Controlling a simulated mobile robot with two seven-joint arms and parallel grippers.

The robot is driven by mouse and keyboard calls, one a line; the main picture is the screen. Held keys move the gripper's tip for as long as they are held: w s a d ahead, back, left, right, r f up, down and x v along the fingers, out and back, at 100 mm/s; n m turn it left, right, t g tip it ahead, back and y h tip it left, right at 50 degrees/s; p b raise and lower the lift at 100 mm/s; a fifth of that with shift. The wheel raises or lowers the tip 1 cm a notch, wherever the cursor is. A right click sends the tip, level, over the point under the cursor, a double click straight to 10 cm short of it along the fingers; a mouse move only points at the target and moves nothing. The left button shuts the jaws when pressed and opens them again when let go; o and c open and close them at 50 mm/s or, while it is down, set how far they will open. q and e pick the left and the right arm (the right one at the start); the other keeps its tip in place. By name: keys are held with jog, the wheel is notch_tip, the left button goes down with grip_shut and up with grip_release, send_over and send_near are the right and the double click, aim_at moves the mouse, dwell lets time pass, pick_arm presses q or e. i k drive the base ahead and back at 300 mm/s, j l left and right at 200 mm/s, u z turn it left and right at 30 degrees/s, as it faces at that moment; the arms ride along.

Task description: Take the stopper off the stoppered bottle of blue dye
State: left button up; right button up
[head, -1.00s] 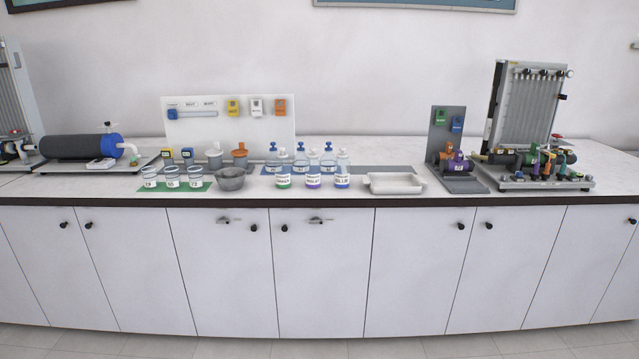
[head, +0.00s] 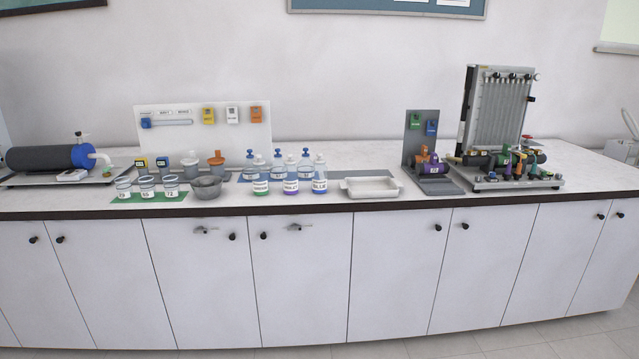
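The bottle of blue dye (head: 320,175) stands upright on the bench, with a blue-lettered label and blue at its base. It is the rightmost of three labelled bottles in the front row. Its top looks pale, and I cannot make out a separate stopper at this distance. Beside it stand a purple-labelled bottle (head: 291,180) and a green-labelled bottle (head: 260,181). Clear vessels with blue tops (head: 278,156) stand just behind them. Neither of my grippers shows in the head view.
A white tray (head: 371,188) lies right of the bottles. A grey bowl (head: 206,187) and several beakers on a green mat (head: 122,199) stand left. Pipe fittings and a manometer board (head: 497,112) stand further right. The bench front edge runs above closed cupboards.

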aim_at(318, 170)
jog(key=i+l+u, duration=0.4)
jog(key=i+l, duration=0.85)
jog(key=l, duration=0.15)
